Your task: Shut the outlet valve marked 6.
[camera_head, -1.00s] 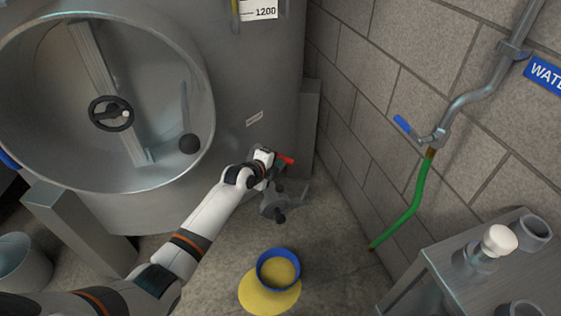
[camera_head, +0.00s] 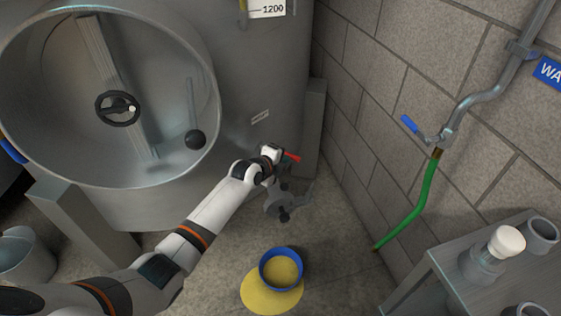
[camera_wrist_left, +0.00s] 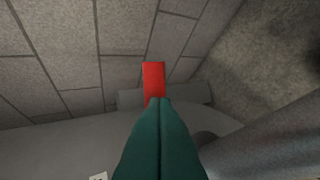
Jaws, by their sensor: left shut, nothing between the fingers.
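The outlet valve shows its red lever (camera_head: 292,157) low on the front of the large steel tank (camera_head: 262,80). In the left wrist view the red lever (camera_wrist_left: 153,80) stands out just beyond my fingertips. My left gripper (camera_head: 276,158) is at the lever, with its fingers (camera_wrist_left: 158,104) together and nothing between them. The fingertips overlap the lever's near end in the wrist view; I cannot tell whether they touch it. A small label (camera_head: 260,117) sits on the tank above the valve, too small to read. The valve body is mostly hidden behind my gripper. My right gripper is not in view.
Below the valve, a blue-rimmed bucket (camera_head: 281,269) stands in a yellow puddle on the floor. A green hose (camera_head: 425,196) hangs from a blue-handled tap (camera_head: 410,125) on the wall. A metal table (camera_head: 455,285) stands at lower right. The round tank door is open.

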